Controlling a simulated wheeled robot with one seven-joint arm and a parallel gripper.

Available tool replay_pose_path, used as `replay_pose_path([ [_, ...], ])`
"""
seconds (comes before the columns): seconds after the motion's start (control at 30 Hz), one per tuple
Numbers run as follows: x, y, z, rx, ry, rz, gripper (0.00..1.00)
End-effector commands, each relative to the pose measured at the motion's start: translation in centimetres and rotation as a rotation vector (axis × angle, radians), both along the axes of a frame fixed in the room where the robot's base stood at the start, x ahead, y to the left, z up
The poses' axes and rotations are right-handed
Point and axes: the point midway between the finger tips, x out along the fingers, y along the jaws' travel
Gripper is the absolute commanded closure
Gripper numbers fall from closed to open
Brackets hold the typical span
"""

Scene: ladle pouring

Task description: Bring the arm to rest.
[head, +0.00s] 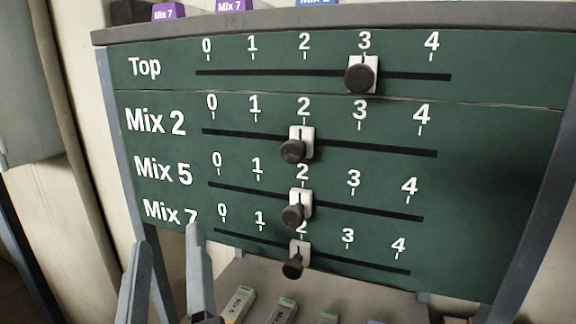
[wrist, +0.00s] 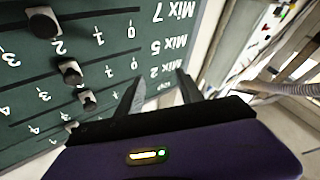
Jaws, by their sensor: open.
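My gripper (head: 168,236) is open and empty in front of the lower left of the green slider panel (head: 510,180). Its two fingers also show apart in the wrist view (wrist: 160,77), with nothing between them. One fingertip overlaps the end of the Mix 7 label in the head view. The Top slider knob (head: 360,76) stands at 3. The Mix 2 knob (head: 294,151), the Mix 5 knob (head: 294,215) and the Mix 7 knob (head: 293,267) stand at 2. The fingers are apart from the knobs, to their left.
Purple Mix 7 tags (head: 169,11) and a blue tag (head: 316,3) stand above the panel's top edge. A grey shelf (head: 360,293) with several small labelled blocks lies below the panel. Blue-grey posts (head: 535,235) flank it. The wrist view shows a ribbed pipe (wrist: 290,89) at right.

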Motion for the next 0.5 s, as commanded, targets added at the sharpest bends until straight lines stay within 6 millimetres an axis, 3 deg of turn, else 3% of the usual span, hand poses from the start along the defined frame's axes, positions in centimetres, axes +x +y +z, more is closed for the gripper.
replay_pose_path([
  [0.03,0.1,-0.5,-2.3,-0.018,0.013,0.029,0.56],
  [0.27,-1.3,-3.5,-9.8,-0.017,0.049,0.144,0.56],
  [0.5,-4.1,-9.2,-16.3,0.045,0.117,0.173,0.56],
])
